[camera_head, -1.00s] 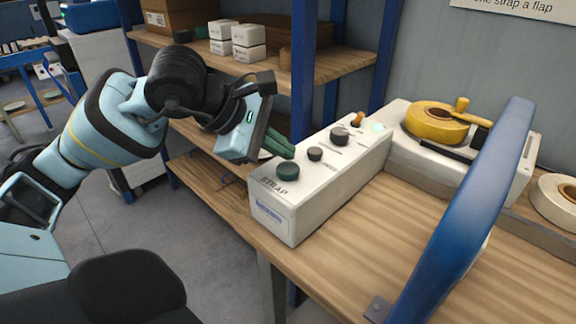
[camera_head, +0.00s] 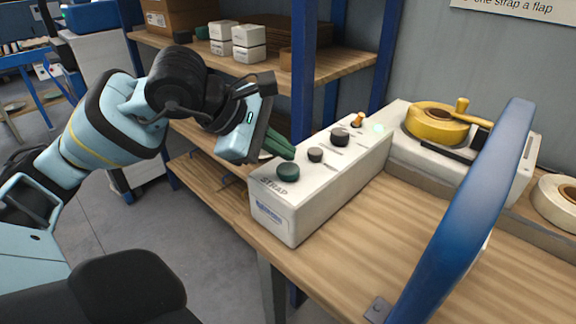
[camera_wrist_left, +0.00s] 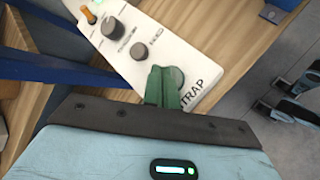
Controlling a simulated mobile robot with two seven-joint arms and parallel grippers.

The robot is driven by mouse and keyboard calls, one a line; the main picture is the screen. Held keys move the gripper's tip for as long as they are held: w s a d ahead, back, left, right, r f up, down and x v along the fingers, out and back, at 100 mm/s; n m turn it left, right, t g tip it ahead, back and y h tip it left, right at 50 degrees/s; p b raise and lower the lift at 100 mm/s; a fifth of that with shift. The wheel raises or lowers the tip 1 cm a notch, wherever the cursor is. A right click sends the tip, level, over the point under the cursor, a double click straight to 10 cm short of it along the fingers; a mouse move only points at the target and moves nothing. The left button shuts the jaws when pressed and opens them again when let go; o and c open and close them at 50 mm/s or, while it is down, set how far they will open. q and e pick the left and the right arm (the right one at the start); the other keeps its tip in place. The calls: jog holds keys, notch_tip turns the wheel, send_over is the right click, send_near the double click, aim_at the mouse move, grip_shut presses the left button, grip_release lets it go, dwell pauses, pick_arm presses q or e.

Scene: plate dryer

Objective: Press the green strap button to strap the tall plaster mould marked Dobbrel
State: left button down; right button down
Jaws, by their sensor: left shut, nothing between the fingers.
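The green strap button (camera_head: 288,173) is the round dark-green one at the near end of a white control box (camera_head: 325,180), beside the word STRAP. It also shows in the left wrist view (camera_wrist_left: 177,78), partly behind my fingers. My left gripper (camera_head: 292,154) has green fingers, shut and empty, just beyond and above the button. In the left wrist view the fingers (camera_wrist_left: 160,72) overlap the button's left edge; I cannot tell whether they touch it. No tall plaster mould marked Dobbrel is in view.
Two dark knobs (camera_head: 339,136) and an orange lever (camera_head: 358,119) sit farther along the box. A blue arch (camera_head: 465,210) rises from the wooden bench (camera_head: 345,258) at right. A yellow reel (camera_head: 435,122) stands behind. Shelves (camera_head: 335,68) with small white boxes stand at the back.

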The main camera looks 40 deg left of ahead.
aim_at(281, 169)
pick_arm(q)
jog(key=shift+f, duration=0.1)
dwell(0.5)
jog(key=shift+f+b, duration=0.35)
jog(key=shift+b, duration=0.05)
pick_arm(e)
jog(key=shift+s+f, duration=0.1)
jog(key=shift+f, duration=0.3)
